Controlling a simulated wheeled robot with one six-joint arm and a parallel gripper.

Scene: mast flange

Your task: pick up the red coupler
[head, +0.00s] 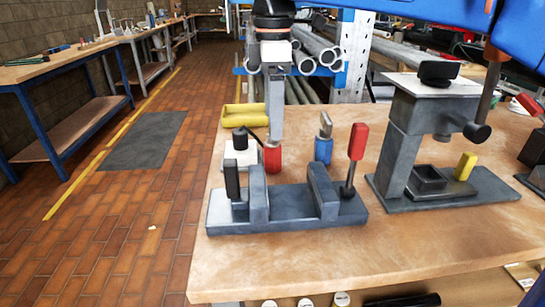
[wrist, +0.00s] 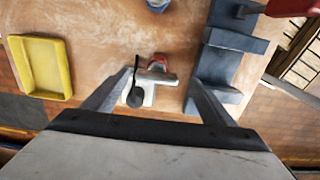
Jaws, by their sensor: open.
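The red coupler (head: 272,158) stands on the wooden bench just behind the grey clamp fixture. In the head view its top is hidden by my gripper (head: 276,138), whose fingers hang down right over it. In the wrist view my gripper (wrist: 161,76) is open, with one finger on each side. The red coupler (wrist: 158,59) shows there as a small red patch with a grey metal part near it, between and slightly beyond the fingertips. I see no finger contact with it. A white block with a black lever (wrist: 137,93) lies between the fingers, close to the coupler.
The grey clamp fixture (head: 285,210) with a red handle (head: 357,142) stands in front. A blue coupler (head: 323,150) stands to the right, and a yellow tray (head: 243,116) lies behind left. A grey press (head: 405,140) stands farther right. The bench front is clear.

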